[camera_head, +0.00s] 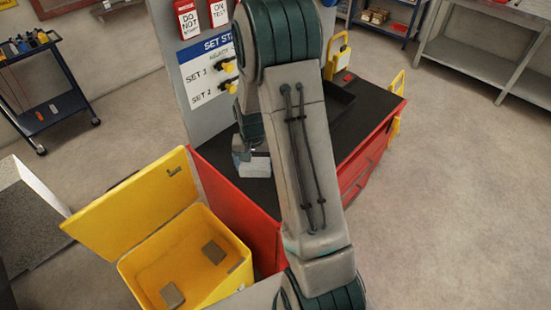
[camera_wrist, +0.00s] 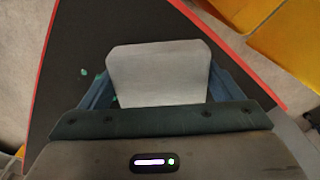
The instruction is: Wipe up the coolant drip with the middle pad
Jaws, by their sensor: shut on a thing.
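My gripper (camera_wrist: 160,82) is shut on a light grey pad (camera_wrist: 158,62), with one blue-grey finger on each side of it. Below is the black top (camera_wrist: 75,40) of a red cabinet. Small green coolant spots (camera_wrist: 83,71) lie on that top to the left of the pad, with more green showing beside the left finger. In the head view the pad (camera_head: 258,167) is at the left part of the black top (camera_head: 262,197), partly hidden by my arm. I cannot tell whether the pad touches the surface.
An open yellow bin (camera_head: 243,268) with two brownish pads (camera_head: 214,251) inside stands left of the red cabinet (camera_head: 240,212). A grey panel with switches (camera_head: 209,80) rises behind the cabinet top. A dark cart (camera_head: 60,100) stands far left. Open floor lies at right.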

